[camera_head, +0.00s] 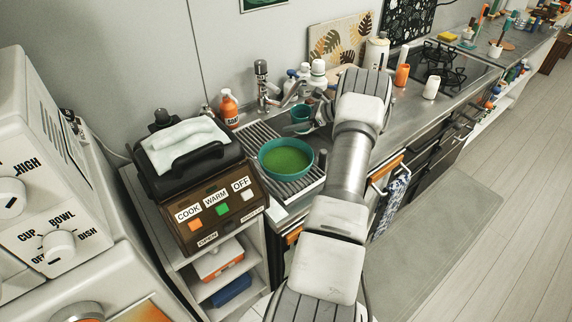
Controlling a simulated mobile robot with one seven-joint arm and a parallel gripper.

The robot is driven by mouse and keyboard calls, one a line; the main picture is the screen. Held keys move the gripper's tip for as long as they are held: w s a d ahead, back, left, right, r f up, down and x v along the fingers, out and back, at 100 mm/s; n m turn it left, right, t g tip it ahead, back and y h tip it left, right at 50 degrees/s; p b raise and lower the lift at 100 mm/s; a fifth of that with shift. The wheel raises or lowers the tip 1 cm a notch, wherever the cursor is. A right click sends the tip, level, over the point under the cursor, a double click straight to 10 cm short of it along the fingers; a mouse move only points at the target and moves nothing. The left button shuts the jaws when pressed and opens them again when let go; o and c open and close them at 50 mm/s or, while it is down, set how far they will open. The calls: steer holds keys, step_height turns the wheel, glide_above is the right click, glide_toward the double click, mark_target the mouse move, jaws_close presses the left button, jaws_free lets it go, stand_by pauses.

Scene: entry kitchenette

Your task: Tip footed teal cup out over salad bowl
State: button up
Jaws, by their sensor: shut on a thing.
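The salad bowl (263,165) is round and teal, with a flat green surface inside. It stands on the ribbed drainboard beside the sink. The footed teal cup (299,114) is small in view, just behind and above the bowl in the picture, near the tap. My gripper (312,117) comes in from the right and is shut on the cup, which looks roughly upright. My wrist hides part of the gripper, and the cup's foot and contents cannot be made out clearly.
An orange soap bottle (229,108) stands left of the tap (262,85). White bottles (318,72) stand behind the cup. A dark cooker with COOK, WARM and OFF buttons (215,205) is close left of the bowl. An orange cup (402,75) and white cup (431,88) stand right.

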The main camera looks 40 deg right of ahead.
steer(key=shift+r, duration=0.1)
steer(key=shift+r+p, duration=1.2)
steer(key=shift+r, duration=1.75)
steer(key=shift+s, duration=0.1)
